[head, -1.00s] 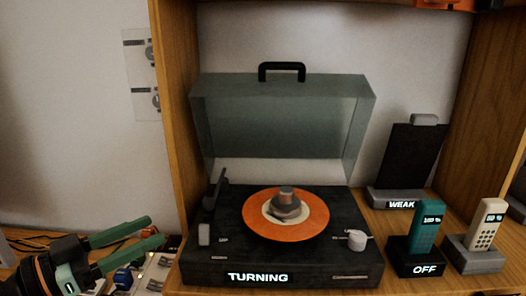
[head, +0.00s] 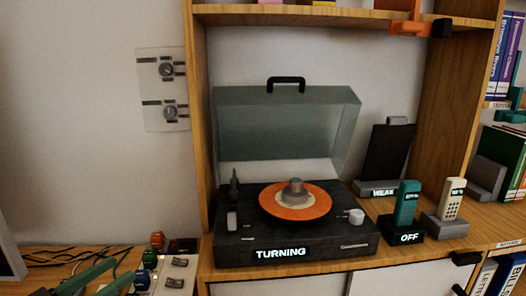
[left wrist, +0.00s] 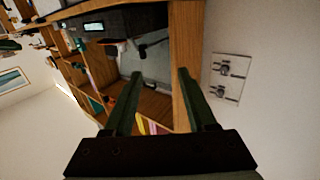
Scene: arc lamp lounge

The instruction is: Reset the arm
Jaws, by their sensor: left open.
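My left gripper (head: 122,268) is low at the left in the head view, with two green fingers apart and nothing between them. It also shows in the left wrist view (left wrist: 159,74), open and empty, in front of the shelf unit. The turntable (head: 338,252) stands on the shelf to the right of it, its label reading TURNING. Its clear lid (head: 285,125) is raised. An orange record (head: 318,205) lies on it under a grey knob-like piece (head: 295,190). A dark upright tonearm-like part (head: 234,188) is at its left. My right gripper is not in view.
A dark panel on a stand marked WEAK (head: 376,190) and a teal handset (head: 407,202) in a dock marked OFF stand right of the turntable. A cream handset (head: 452,198) is beside them. A wooden upright (head: 200,150) separates the shelf from the low desk with switches (head: 175,265).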

